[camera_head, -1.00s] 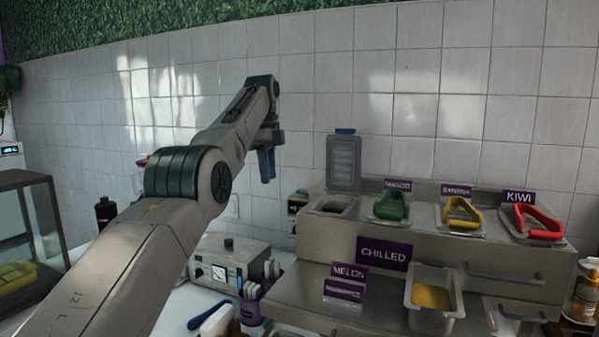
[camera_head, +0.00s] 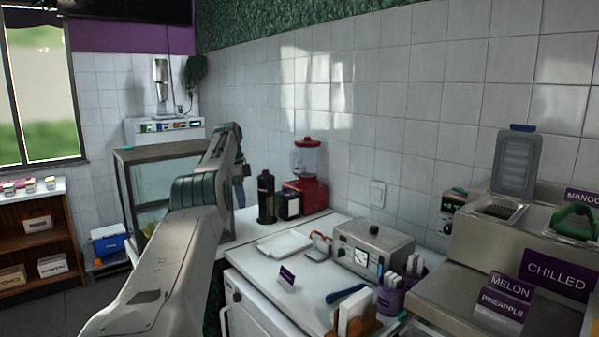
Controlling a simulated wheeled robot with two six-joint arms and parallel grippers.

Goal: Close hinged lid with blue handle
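The hinged lid (camera_head: 515,165) stands upright and open at the right, a translucent grey panel with a blue handle (camera_head: 522,128) on its top edge. Below it is its open container (camera_head: 498,207), set into the raised steel counter. My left arm comes in from the lower left. My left gripper (camera_head: 240,192), with dark blue fingers, points down far to the left of the lid, touching nothing that I can make out. It is too small and edge-on to show whether it is open. My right gripper is out of view.
A green-handled lid (camera_head: 576,222) lies right of the open container. Purple signs, including CHILLED (camera_head: 555,275), stand in front. A grey machine (camera_head: 372,248), white tray (camera_head: 284,243), dark bottle (camera_head: 266,198) and red blender (camera_head: 306,180) occupy the left counter. A glass case (camera_head: 150,180) stands behind my arm.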

